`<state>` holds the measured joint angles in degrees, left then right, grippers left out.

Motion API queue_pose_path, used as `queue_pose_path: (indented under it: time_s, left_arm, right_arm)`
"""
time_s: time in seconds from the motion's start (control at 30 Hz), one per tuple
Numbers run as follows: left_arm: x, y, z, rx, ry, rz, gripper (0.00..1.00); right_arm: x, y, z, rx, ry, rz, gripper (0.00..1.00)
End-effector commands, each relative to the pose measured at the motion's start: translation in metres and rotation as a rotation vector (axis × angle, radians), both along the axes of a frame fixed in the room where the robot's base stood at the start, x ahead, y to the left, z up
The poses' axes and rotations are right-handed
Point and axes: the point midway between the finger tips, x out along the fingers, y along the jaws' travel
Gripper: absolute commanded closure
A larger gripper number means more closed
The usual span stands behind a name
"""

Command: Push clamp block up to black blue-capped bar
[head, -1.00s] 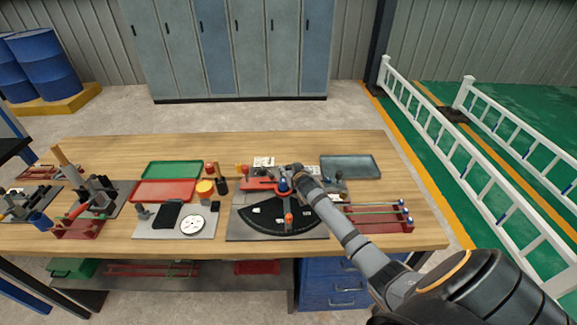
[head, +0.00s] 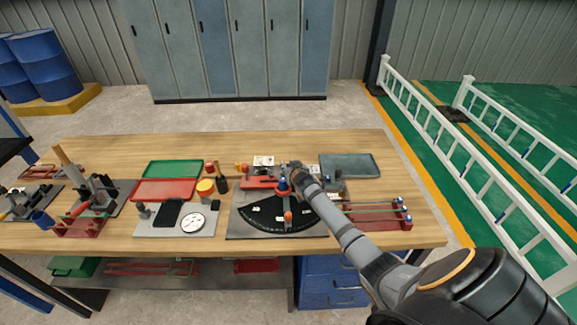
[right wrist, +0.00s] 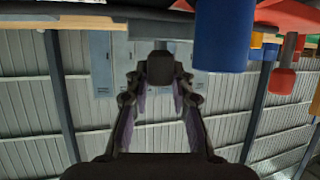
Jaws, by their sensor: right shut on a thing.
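My right gripper (head: 291,172) is over the back of the bending fixture (head: 236,225), which has a black fan-shaped plate and a red arm. In the right wrist view its fingers (right wrist: 160,85) are shut on a dark block (right wrist: 160,68), which looks like the clamp block. A blue cap (head: 283,184) stands beside the gripper; a blue cylinder, probably the same cap, shows large in the right wrist view (right wrist: 223,35), right of the fingers and apart from them. The black bar itself is not clearly visible, and my wrist covers part of the fixture. My left gripper is not in view.
An orange knob (head: 288,217) stands on the fan plate. A red rack with rods (head: 390,223) is right of the fixture, and a grey tray (head: 347,165) is behind it. A mallet (head: 221,180) and a red tray (head: 165,190) lie left. The bench's back strip is mostly clear.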

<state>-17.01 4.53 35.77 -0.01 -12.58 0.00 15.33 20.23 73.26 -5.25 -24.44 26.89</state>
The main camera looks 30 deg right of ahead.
Motion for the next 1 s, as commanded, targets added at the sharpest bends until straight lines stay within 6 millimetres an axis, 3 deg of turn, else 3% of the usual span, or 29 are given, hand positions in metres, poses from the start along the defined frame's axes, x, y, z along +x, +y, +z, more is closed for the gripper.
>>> queue_pose_path:
  time_s: [0.57, 0.6, 0.73, 1.0]
  left_arm:
    - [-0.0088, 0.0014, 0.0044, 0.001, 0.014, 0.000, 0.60]
    - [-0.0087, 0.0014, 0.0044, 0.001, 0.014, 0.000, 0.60]
    - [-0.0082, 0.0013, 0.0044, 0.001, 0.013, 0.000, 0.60]
    - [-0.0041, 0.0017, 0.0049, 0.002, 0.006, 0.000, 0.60]
  right_arm:
    - [-0.0083, 0.0051, -0.0016, 0.003, 0.002, -0.001, 1.00]
    - [-0.0084, 0.0050, -0.0016, 0.003, 0.002, -0.001, 0.72]
    - [-0.0081, 0.0049, -0.0011, 0.001, 0.002, 0.000, 0.55]
    - [-0.0079, 0.0046, -0.0002, 0.001, 0.001, 0.000, 0.54]
